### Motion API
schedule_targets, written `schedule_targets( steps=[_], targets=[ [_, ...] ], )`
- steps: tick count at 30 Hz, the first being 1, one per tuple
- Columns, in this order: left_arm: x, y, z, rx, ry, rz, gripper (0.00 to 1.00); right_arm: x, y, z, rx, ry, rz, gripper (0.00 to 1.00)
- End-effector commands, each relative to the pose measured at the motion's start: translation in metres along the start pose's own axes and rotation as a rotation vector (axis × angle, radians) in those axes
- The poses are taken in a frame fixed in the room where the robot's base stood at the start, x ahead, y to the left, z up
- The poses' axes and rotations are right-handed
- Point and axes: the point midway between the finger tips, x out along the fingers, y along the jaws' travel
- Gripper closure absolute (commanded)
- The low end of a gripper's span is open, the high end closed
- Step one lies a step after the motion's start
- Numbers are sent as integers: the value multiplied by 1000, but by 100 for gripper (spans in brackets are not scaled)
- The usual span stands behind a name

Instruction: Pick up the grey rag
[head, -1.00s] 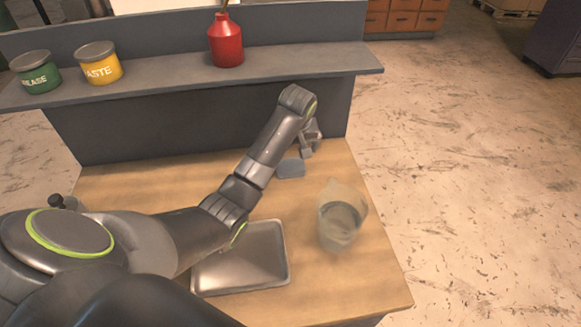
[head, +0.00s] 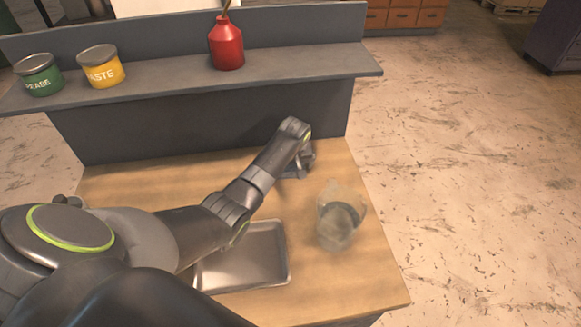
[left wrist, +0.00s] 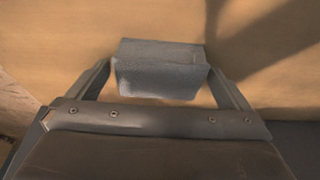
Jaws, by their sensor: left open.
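The grey rag (left wrist: 160,70) lies folded on the wooden bench in the left wrist view, between the two fingers of my left gripper (left wrist: 160,78). The fingers are open, one on each side of the rag. I cannot tell whether they touch it. In the head view my left gripper (head: 298,172) is down at the far right part of the bench and covers most of the rag (head: 284,173). My right gripper is not in view.
A metal tray (head: 284,278) lies on the bench (head: 370,285) in front of my left arm. A clear jug-like container (head: 338,225) stands to the right. A shelf (head: 170,75) behind holds a green tin (head: 38,75), a yellow tin (head: 101,68) and a red can (head: 226,45).

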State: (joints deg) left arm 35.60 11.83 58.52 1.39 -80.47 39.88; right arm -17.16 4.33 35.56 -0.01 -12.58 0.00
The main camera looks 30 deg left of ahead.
Motion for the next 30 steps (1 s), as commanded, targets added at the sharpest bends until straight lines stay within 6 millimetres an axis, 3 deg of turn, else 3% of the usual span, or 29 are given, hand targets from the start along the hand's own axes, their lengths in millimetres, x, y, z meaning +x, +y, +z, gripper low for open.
schedule_targets(
  steps=[10, 19, 30],
  targets=[
    [4, 0, 0, 0, 1, 1, 1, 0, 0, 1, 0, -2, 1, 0],
    [4, 0, 0, 0, 1, 0, 41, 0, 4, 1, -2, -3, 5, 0],
    [1, 0, -2, 0, 3, 1, 41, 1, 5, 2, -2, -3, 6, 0]
  ],
)
